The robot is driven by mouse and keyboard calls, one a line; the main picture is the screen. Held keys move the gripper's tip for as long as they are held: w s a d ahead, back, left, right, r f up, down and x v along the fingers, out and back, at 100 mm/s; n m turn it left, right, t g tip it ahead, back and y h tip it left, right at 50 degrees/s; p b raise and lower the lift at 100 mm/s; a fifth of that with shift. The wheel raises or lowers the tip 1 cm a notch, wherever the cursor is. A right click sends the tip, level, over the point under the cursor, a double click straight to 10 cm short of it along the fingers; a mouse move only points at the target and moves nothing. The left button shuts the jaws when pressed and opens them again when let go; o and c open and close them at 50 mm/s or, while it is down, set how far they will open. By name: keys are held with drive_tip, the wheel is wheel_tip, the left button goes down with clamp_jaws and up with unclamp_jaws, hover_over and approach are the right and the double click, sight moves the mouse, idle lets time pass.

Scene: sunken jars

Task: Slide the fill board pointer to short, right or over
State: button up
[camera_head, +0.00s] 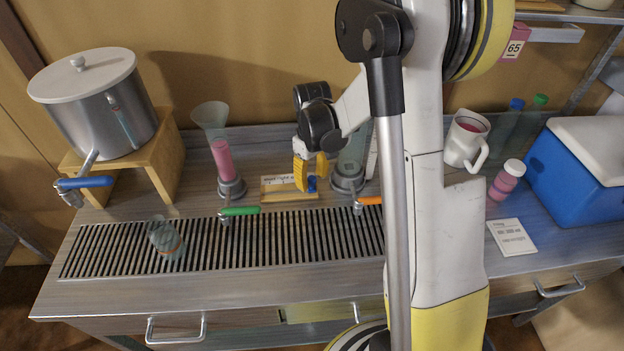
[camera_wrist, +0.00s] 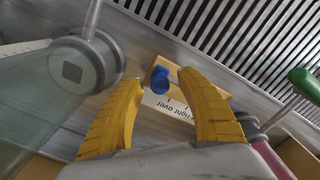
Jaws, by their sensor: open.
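The fill board (camera_head: 278,188) is a small wooden board with a white word strip, standing at the back of the counter between two glass columns. Its blue pointer (camera_wrist: 160,79) is near the board's right end in the head view, left in the wrist view. Part of the strip reads "right over" in the wrist view; the fingers hide some of the board. I cannot tell exactly which word the pointer marks. My gripper (camera_head: 311,180) has yellow fingers, open, with the pointer between their tips in the wrist view (camera_wrist: 159,77). Contact with it is not clear.
A funnel-topped column with pink liquid (camera_head: 222,160) stands left of the board, with a green-handled tap (camera_head: 240,211). An orange-handled tap (camera_head: 368,201) is to the right. A glass jar (camera_head: 166,240) stands on the slatted drain (camera_head: 290,238). A pot (camera_head: 98,110) stands far left.

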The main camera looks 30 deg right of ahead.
clamp_jaws()
drive_tip(key=shift+a, duration=0.1)
drive_tip(key=w+a, duration=0.1)
drive_tip(key=a, duration=0.1)
drive_tip(key=w+a, duration=0.1)
drive_tip(key=a, duration=0.1)
drive_tip(key=w+a, duration=0.1)
drive_tip(key=a, duration=0.2)
drive_tip(key=shift+a, duration=0.1)
unclamp_jaws()
